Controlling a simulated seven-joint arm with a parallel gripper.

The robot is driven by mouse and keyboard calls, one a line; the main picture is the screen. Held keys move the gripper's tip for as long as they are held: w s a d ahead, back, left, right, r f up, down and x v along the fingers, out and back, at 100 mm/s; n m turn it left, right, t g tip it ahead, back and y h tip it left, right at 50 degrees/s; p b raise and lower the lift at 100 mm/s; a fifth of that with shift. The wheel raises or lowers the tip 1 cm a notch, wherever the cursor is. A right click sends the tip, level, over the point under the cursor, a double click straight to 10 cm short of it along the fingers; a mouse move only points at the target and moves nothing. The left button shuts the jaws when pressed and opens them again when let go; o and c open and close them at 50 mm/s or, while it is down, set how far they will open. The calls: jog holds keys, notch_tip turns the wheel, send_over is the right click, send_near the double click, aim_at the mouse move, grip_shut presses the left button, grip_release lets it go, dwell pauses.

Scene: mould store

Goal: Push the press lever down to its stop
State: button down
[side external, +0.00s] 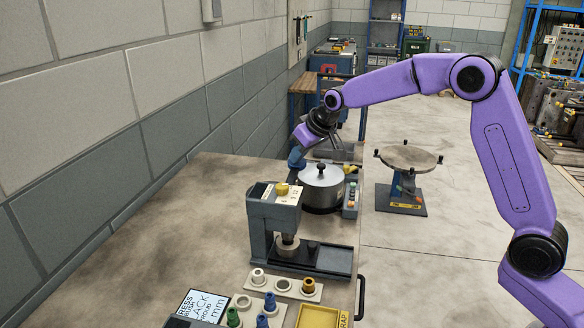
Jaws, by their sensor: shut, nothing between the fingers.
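A dark grey bench press (258,222) stands on the bench, with a column, an overhanging head and a round ram (288,245) over its base. A yellow knob (282,189) sits on top of the head; I cannot tell whether it belongs to the lever. No lever arm can be made out clearly.
A silver lidded pot (322,188) with a black knob stands right behind the press. In front are pale holders (297,292) with small coloured parts, a yellow tray (318,317) and a sign (203,306). The left bench top is clear. A round-topped stand (408,158) is on the floor.

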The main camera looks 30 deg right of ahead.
notch_tip(320, 180, up, 7)
dwell(0.8)
jog(key=shift+a, duration=0.1)
jog(key=s+a+f+n+g, duration=0.2)
jog(key=s+a+n, duration=0.1)
jog(key=s, duration=1)
jog(key=s+a+f+n+g, duration=0.2)
jog(key=s, duration=1.1)
jog(key=s+d+f+n, duration=0.1)
jog(key=s+d+f, duration=0.1)
jog(key=s, duration=0.5)
jog(key=s+d+f+n+g+h, duration=0.1)
jog(key=s+d+f+n, duration=0.1)
jog(key=s+d, duration=0.3)
jog(key=s+d+f+n+g, duration=0.1)
jog(key=s+d+f, duration=0.1)
jog(key=s, duration=0.8)
jog(key=shift+d+f+n, duration=0.15)
jog(key=shift+d+n, duration=0.15)
jog(key=shift+d, duration=0.35)
